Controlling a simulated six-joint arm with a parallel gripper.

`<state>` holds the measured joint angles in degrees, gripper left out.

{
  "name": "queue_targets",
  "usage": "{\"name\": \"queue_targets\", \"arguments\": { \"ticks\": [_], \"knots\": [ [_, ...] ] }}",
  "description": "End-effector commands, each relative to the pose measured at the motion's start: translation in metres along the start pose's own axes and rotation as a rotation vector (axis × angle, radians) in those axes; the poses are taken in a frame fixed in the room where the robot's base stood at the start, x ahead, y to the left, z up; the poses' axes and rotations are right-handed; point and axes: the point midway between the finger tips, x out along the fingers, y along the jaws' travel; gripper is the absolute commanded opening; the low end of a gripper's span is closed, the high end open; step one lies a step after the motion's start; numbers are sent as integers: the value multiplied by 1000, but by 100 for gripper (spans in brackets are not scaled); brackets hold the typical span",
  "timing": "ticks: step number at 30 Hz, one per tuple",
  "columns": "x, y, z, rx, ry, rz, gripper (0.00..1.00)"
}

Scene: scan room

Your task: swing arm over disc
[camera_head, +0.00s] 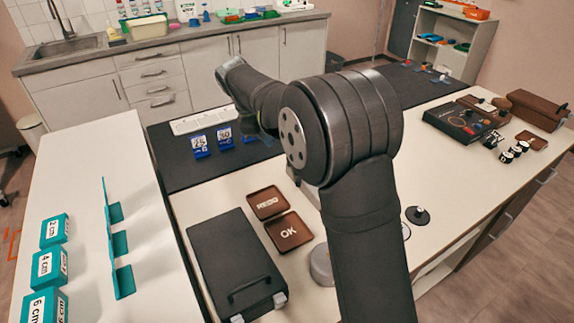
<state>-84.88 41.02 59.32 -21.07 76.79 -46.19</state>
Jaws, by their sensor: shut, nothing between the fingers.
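My arm rises from the bottom and bends left at a large joint. Its far end points to the upper left, away from both. I cannot make out my gripper's fingers; they are hidden or out of sight behind the arm.
Brown REDO (267,202) and OK (287,231) trays lie left of my arm, beside a black case (235,266). Several black-and-white knobbed pieces (507,155) and a brown case (536,108) are at the right. Teal labelled blocks (50,265) stand on the left table.

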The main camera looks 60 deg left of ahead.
Motion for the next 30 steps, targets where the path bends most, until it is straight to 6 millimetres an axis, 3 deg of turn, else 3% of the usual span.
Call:
{"name": "queue_targets", "arguments": {
  "ticks": [6,12,30],
  "knots": [
    [8,-10,-13,-342,-32,-50,0],
    [10,-16,-20,-539,-42,-80,0],
    [17,-18,-21,-601,-45,-92,0]
  ]
}}
